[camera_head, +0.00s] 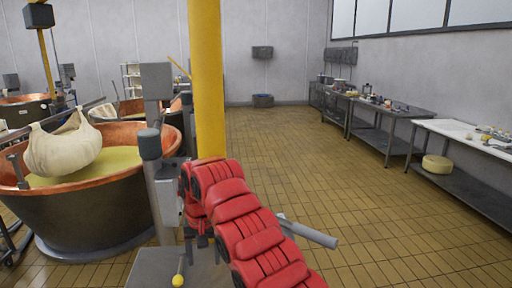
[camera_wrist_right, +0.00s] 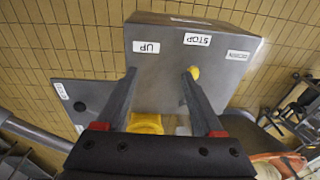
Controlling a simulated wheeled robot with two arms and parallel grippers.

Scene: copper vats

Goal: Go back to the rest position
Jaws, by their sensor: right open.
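My right gripper (camera_wrist_right: 160,82) is open, with its two dark fingers spread in the right wrist view. Beyond the fingers is a grey control box (camera_wrist_right: 175,50) with labels UP, STOP and DOWN. A small yellow knob (camera_wrist_right: 194,72) shows right at the tip of the right-hand finger; I cannot tell whether they touch. No object shows held between the fingers. In the head view my right arm in red covers reaches forward over the grey box (camera_head: 165,268), whose yellow knob (camera_head: 178,280) shows at the bottom. My left gripper is not in view.
A copper vat (camera_head: 90,215) with a full cloth bag (camera_head: 62,147) hanging over it stands at left. A yellow column (camera_head: 206,80) rises behind my arm. Worktables (camera_head: 395,128) line the right wall. The tiled floor (camera_head: 310,170) between is clear.

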